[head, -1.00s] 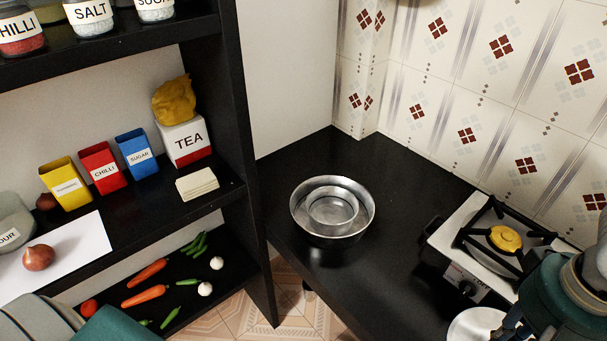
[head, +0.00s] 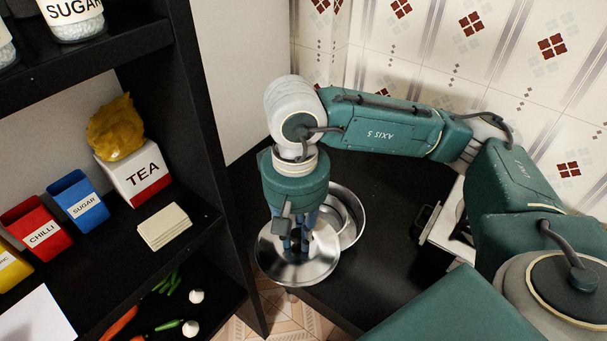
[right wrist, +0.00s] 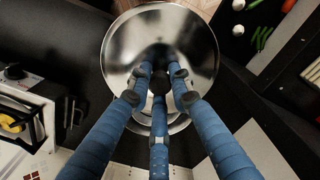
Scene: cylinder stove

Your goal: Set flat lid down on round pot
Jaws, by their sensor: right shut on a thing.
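The flat lid (head: 317,270) is a shiny round metal disc held by my right gripper (head: 293,246). In the right wrist view the blue fingers (right wrist: 160,78) close together at the middle of the lid (right wrist: 125,50). The round pot (head: 355,222) is a steel vessel on the black counter with a smaller ring inside it. The lid hangs in front and to the left of the pot in the head view and hides part of it. In the right wrist view the pot's rim (right wrist: 178,126) shows past the lid's lower edge. My left gripper is not in view.
A black shelf at left holds a TEA box (head: 135,173), coloured spice boxes and vegetables. Its upright (head: 213,150) stands close to the lid's left. The gas stove (head: 440,232) is to the right, partly behind my arm. The tiled wall (head: 440,60) is behind.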

